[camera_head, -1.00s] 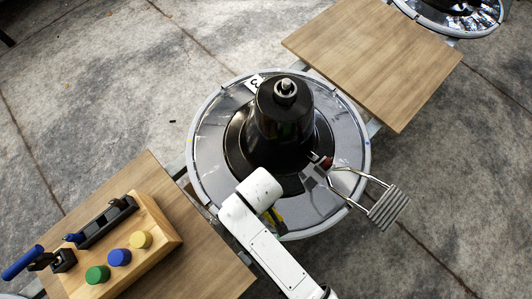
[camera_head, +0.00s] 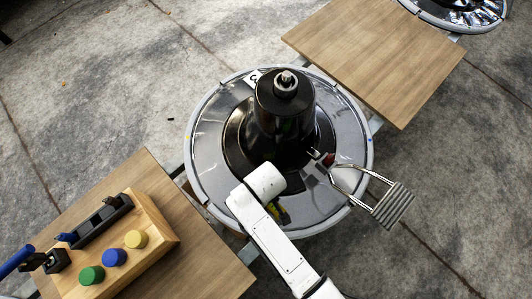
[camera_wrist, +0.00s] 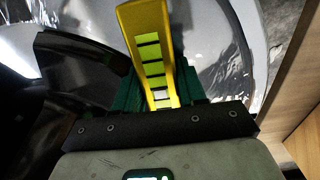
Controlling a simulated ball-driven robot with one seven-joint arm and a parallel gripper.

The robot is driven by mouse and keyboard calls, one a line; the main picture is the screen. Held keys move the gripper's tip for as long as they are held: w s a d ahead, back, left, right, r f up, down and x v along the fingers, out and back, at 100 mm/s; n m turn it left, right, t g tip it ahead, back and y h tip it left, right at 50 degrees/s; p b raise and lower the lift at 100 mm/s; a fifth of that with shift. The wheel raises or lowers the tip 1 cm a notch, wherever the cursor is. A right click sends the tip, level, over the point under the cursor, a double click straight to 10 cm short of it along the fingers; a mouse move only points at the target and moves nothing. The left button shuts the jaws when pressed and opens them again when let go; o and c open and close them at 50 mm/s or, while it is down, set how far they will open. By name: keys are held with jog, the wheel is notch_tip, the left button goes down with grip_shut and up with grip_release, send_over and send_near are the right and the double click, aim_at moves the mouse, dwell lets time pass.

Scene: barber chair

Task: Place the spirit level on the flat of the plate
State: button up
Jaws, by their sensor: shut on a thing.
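The yellow spirit level (camera_wrist: 150,45) is in my gripper (camera_wrist: 157,82), between its green fingers in the wrist view. Its greenish-yellow vial strip with dark marks faces the camera. In the head view only a small yellow part of the level (camera_head: 274,209) shows beside my white arm, which hides most of the gripper. The plate (camera_head: 207,130) is the round, shiny grey base around the black column. The level is over the plate's front part. I cannot tell whether it touches the surface.
The black column (camera_head: 284,115) rises from the plate's middle. A footrest (camera_head: 391,207) juts out at the right. A wooden block (camera_head: 150,258) with coloured knobs and tools stands on a wooden board (camera_head: 215,262) at lower left. An empty wooden board (camera_head: 375,55) lies at upper right.

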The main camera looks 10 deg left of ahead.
jog(key=o, duration=1.2)
